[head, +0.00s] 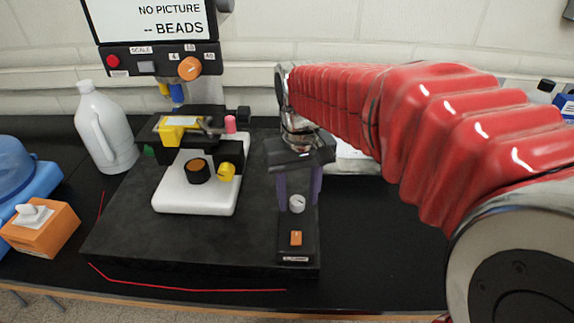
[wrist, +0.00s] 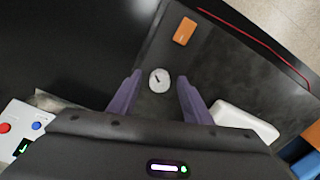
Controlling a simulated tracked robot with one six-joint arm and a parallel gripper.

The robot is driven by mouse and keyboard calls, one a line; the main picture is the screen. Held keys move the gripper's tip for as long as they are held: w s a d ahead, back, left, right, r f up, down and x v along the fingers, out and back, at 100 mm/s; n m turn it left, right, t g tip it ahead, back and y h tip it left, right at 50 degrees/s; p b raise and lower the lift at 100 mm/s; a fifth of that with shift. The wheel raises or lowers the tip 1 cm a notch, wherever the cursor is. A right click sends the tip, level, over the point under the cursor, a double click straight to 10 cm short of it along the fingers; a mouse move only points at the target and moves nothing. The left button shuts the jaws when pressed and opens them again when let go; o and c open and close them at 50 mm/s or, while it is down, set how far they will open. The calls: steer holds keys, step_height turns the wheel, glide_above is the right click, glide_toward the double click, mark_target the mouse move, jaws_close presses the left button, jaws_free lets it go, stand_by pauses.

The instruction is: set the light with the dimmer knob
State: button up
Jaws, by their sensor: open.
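The dimmer knob (head: 297,203) is a small pale round knob on a dark panel at the right side of the black base. In the wrist view the knob (wrist: 159,80) shows a dark pointer line and lies between and slightly beyond my two purple fingertips. My gripper (head: 299,190) is open above and just behind the knob, with a finger to each side; it also shows in the wrist view (wrist: 158,88). An orange rocker switch (head: 296,238) sits in front of the knob, and it appears in the wrist view (wrist: 184,31). Whether a finger touches the knob cannot be told.
A microscope-like stand with a white stage plate (head: 194,205) is left of my gripper. Its screen (head: 155,22) reads "NO PICTURE -- BEADS". A white bottle (head: 104,130) and an orange box (head: 40,230) stand further left. The table right of the base is clear.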

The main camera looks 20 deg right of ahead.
steer(key=shift+f, duration=0.2)
steer(key=shift+c, duration=0.7)
steer(key=c, duration=0.9)
steer(key=shift+o, duration=1.2)
steer(key=shift+d, duration=0.45)
steer(key=shift+a, duration=0.35)
steer(key=shift+c, duration=1.3)
